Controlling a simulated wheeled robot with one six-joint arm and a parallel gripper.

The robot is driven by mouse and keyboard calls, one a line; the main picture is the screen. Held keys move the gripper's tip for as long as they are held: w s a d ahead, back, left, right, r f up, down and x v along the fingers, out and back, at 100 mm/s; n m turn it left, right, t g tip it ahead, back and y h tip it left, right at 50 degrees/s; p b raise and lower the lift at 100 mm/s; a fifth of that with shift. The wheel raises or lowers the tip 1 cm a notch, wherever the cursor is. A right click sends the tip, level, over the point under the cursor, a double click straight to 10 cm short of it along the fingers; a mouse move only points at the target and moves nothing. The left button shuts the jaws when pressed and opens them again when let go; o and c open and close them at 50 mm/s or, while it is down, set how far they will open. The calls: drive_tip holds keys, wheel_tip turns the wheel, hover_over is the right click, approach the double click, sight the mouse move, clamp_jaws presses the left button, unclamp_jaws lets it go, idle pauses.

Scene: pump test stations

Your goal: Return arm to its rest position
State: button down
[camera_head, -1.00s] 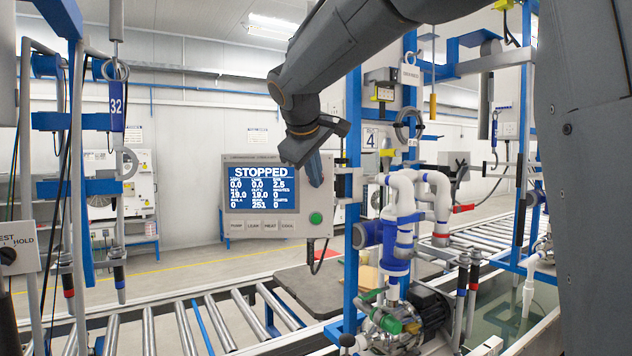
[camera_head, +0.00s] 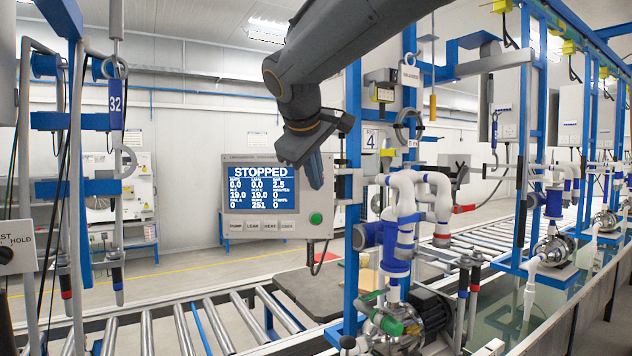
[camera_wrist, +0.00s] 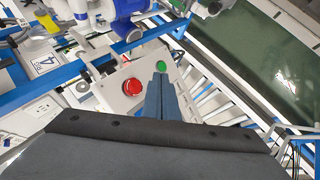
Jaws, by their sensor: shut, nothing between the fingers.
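My gripper (camera_head: 315,172) hangs from my dark grey arm in front of the upper right part of the control panel (camera_head: 232,225), whose screen (camera_head: 262,204) reads STOPPED. Whether the tips touch anything there cannot be told.
A roller conveyor (camera_head: 215,325) runs along the front. To the right of the panel stands a blue post (camera_head: 352,110) with white and blue piping (camera_head: 405,225) and a pump (camera_head: 425,310). More pump stations (camera_head: 553,250) line the right. Open floor (camera_head: 180,275) lies behind the conveyor.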

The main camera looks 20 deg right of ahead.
drive_tip(key=shift+f, duration=0.1)
drive_tip(key=s+f+m+g+y+b, duration=0.15)
drive_tip(key=s+f, duration=0.25)
drive_tip(key=f, duration=0.8)
drive_tip(key=s+f+m+g+y+b, duration=0.15)
drive_tip(key=s+f, duration=0.35)
drive_tip(key=f, duration=0.6)
drive_tip(key=s+f+m+g, duration=0.15)
drive_tip(key=s+f, duration=0.25)
drive_tip(key=f, duration=0.8)
drive_tip(key=s+f+m+g+y+b, duration=0.1)
drive_tip(key=s+f+m+g, duration=0.1)
drive_tip(key=s+f, duration=0.8)
drive_tip(key=shift+d+f, duration=0.2)
drive_tip(key=shift+d, duration=0.15)
